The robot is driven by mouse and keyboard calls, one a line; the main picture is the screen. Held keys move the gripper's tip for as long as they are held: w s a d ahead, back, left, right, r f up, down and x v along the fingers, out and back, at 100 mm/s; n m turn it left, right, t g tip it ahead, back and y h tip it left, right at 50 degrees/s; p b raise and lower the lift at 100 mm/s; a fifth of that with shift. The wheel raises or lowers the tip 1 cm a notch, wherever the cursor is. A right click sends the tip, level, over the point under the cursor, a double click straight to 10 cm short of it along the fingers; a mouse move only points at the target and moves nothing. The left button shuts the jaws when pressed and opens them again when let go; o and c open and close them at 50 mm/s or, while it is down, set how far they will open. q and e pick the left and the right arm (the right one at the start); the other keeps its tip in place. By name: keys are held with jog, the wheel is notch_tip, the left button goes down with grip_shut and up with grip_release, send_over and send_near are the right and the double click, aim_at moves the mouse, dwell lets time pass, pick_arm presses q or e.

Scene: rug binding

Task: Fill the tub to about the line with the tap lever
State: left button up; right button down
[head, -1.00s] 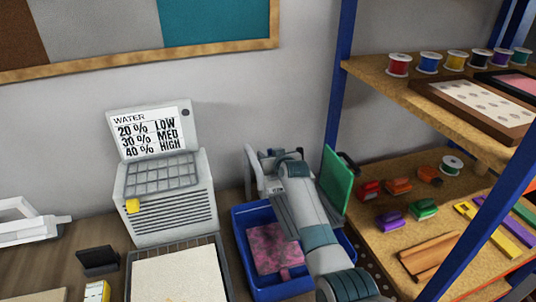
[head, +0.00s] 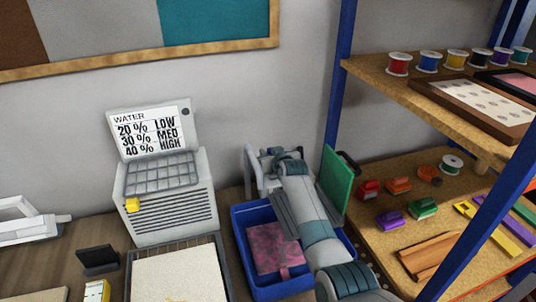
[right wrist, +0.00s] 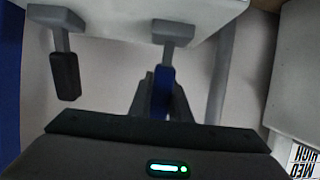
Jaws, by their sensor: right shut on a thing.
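My right arm reaches over the blue tub (head: 243,262) to the wall, with its gripper (head: 268,158) at the tap. In the right wrist view, the gripper's dark fingers (right wrist: 160,103) are shut on the blue-handled tap lever (right wrist: 161,82). A second lever with a black handle (right wrist: 65,76) hangs beside it, untouched. Both hang on grey stems from a white body (right wrist: 125,12). In the head view my arm hides most of the tap and part of the tub. A pink mottled piece (head: 268,245) shows inside the tub. No fill line or water level can be made out.
A grey machine (head: 172,205) with a WATER card (head: 150,131) stands left of the tub. A wooden shelf (head: 380,240) with a blue post (head: 342,80) and a green panel (head: 336,178) are close on the right. A pale tray (head: 180,275) lies in front of the machine.

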jog(key=shift+s+d+t+b, duration=0.15)
jog(key=shift+s+t+b, duration=0.15)
jog(key=shift+t+b, duration=0.7)
jog(key=shift+s+r+y+b, duration=0.15)
jog(key=shift+y+b, duration=0.15)
jog(key=shift+b, duration=0.35)
jog(key=shift+s+d+r, duration=0.1)
jog(key=shift+s+r, duration=0.05)
jog(key=shift+r, duration=0.3)
jog(key=c, duration=1.6)
grip_release()
jog(key=shift+c, duration=0.2)
jog(key=shift+s, duration=0.1)
